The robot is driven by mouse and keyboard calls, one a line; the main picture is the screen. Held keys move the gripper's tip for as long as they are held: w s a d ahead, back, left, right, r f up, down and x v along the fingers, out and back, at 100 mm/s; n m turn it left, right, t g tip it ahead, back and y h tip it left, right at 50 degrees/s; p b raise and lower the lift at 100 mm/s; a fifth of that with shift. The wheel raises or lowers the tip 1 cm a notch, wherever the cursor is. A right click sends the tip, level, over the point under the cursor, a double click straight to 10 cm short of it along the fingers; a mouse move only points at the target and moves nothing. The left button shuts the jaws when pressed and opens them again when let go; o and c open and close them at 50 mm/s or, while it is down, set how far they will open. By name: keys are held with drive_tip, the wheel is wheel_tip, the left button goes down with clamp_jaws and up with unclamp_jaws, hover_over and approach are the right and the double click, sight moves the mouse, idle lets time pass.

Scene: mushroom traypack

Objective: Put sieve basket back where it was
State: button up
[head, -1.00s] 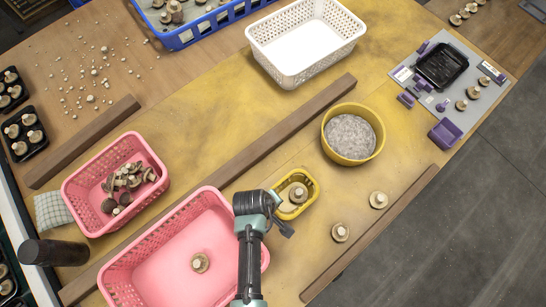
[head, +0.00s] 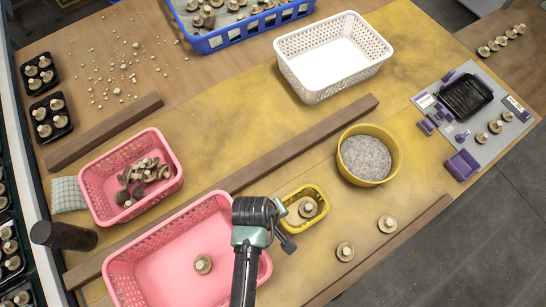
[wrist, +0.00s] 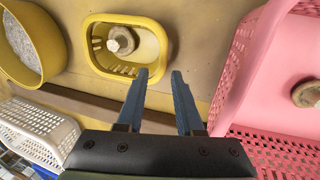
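The small yellow slotted basket (head: 304,227), which I take as the sieve basket, stands upright on the yellow-stained table and holds one mushroom (head: 307,209). It also shows in the wrist view (wrist: 91,42), with the mushroom (wrist: 121,39) inside. My gripper (wrist: 161,75) is open, with nothing visible between its two fingers. In the wrist view its left fingertip overlaps the basket's near rim; I cannot tell whether they touch.
A large pink basket (head: 115,275) with a mushroom is close on the left. A yellow bowl (head: 397,160) of grey material stands to the right. A wooden strip (head: 290,145) runs behind. Beyond are a white basket (head: 300,88) and a smaller pink basket (head: 98,205). Two mushrooms lie front right.

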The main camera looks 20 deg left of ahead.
drive_tip(key=w+r+m+t+y, duration=0.15)
drive_tip(key=w+r+t, duration=0.25)
drive_tip(key=w+r, duration=0.7)
drive_tip(key=w+r+m+t, duration=0.2)
drive_tip(key=w+r+t, duration=0.2)
drive_tip(key=r, duration=1.2)
drive_tip(key=w+r+m+t+y, duration=0.15)
drive_tip(key=w+r+t, duration=0.25)
drive_tip(key=w+r, duration=0.7)
drive_tip(key=s+d+r+m+t, duration=0.1)
drive_tip(key=s+r+t, duration=0.15)
drive_tip(key=r, duration=0.65)
drive_tip(key=s+d+r+m+t+h, duration=0.1)
drive_tip(key=s+r+t, duration=0.15)
drive_tip(key=r, duration=0.65)
drive_tip(key=s+d+r+m+t, duration=0.1)
drive_tip(key=s+r+m+t, duration=0.15)
drive_tip(key=r, duration=0.65)
drive_tip(key=s+d+r+t, duration=0.1)
drive_tip(key=s+r+t, duration=0.1)
drive_tip(key=s+r, duration=0.2)
drive_tip(key=s+d+r+m+t, duration=0.1)
drive_tip(key=s+r+t, duration=0.2)
drive_tip(key=r, duration=0.6)
drive_tip(key=shift+s+d+r+t, duration=0.25)
drive_tip(key=shift+s+t, duration=0.1)
drive_tip(key=shift+s, duration=0.4)
